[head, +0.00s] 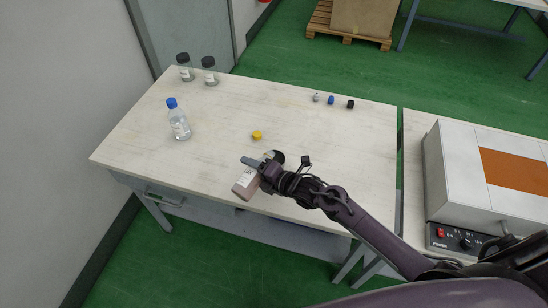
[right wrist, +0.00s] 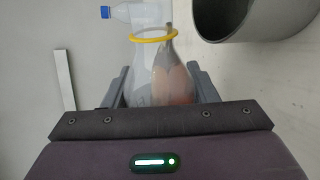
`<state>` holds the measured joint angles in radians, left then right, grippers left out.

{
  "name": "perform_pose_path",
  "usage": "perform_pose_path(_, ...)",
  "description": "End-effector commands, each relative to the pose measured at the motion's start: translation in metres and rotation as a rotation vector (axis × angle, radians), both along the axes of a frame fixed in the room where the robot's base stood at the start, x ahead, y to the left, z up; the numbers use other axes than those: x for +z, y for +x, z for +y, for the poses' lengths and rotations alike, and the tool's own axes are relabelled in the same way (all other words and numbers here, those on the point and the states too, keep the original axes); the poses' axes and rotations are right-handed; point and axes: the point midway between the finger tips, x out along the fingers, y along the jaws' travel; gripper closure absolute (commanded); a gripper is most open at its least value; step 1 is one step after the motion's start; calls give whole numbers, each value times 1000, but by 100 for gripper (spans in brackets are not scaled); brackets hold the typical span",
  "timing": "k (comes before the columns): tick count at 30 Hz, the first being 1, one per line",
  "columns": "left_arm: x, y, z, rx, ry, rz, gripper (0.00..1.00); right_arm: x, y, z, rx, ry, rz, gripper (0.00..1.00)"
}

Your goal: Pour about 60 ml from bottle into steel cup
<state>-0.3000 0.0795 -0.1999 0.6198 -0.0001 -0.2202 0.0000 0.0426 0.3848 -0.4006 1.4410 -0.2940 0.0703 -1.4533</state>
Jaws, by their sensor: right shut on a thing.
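My right gripper (head: 258,168) is shut on a clear bottle (head: 245,184) with a pale label and pinkish liquid, near the table's front edge. In the right wrist view the bottle (right wrist: 150,62) is between the fingers, with a yellow ring at its open mouth. The liquid lies along its right side, so the bottle is tilted. The steel cup (right wrist: 240,22) is right of the bottle's mouth, apart from it in that view; its inside bottom is not clear. In the head view the cup (head: 276,155) is partly hidden behind my gripper. My left gripper is out of view.
A yellow cap (head: 257,135) lies behind the gripper on the table (head: 225,110). A blue-capped bottle (head: 178,122) stands at left, two dark-lidded jars (head: 209,70) at the back left. Small caps (head: 331,100) lie at the back right. A grey heater box (head: 480,165) is at right.

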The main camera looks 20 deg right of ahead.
Motion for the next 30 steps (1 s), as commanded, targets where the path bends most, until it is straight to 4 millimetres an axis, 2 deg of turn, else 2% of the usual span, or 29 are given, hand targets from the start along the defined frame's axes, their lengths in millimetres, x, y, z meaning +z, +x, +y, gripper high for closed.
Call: perform_pose_path(30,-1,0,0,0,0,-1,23,-2,-2,5,1,80,62,75)
